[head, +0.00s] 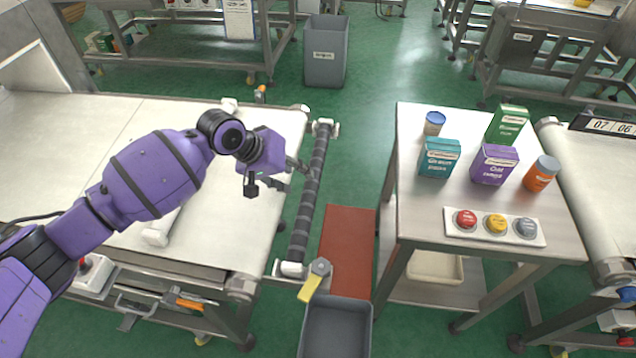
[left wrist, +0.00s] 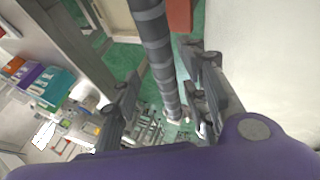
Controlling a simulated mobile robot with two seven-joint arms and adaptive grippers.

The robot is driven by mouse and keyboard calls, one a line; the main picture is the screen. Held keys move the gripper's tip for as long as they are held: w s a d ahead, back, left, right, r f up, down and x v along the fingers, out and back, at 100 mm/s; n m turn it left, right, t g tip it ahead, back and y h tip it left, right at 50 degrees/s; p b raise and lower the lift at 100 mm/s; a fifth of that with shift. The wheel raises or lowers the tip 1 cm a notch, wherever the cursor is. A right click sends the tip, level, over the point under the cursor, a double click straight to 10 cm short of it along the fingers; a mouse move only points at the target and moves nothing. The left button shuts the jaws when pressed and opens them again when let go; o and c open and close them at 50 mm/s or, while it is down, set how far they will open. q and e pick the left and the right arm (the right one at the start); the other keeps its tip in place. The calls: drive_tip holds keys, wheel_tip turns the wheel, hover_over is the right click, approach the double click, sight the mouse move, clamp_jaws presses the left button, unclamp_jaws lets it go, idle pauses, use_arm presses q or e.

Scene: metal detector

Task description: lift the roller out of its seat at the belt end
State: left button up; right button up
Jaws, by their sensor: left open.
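The roller (head: 308,200) is a dark grey, banded cylinder lying along the right end of the left belt (head: 215,240). White seat brackets hold its far end (head: 328,128) and near end (head: 289,269). My left gripper (head: 299,177) is open beside the roller's middle, coming from the belt side. In the left wrist view the roller (left wrist: 158,50) runs between the two spread fingers (left wrist: 166,80). I cannot tell whether a finger touches it. The roller appears seated at both ends. My right gripper is not in view.
A yellow lever (head: 309,288) with a grey knob sits at the near bracket. Below are a grey bin (head: 336,300) and a red mat (head: 347,240). The right table (head: 410,205) bears boxes, cans and a button panel (head: 462,233). Green floor separates the roller from that table.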

sight(308, 180)
use_arm(q)
drive_tip(key=x, duration=0.6)
drive_tip(key=shift+w+d+f+b, duration=0.15)
drive_tip(key=shift+w+f+b, duration=0.1)
drive_tip(key=shift+b, duration=0.1)
drive_tip(key=shift+w+d+f, duration=0.1)
drive_tip(key=shift+d+f, duration=0.05)
drive_tip(key=shift+f, duration=0.05)
drive_tip(key=c, duration=0.3)
clamp_jaws()
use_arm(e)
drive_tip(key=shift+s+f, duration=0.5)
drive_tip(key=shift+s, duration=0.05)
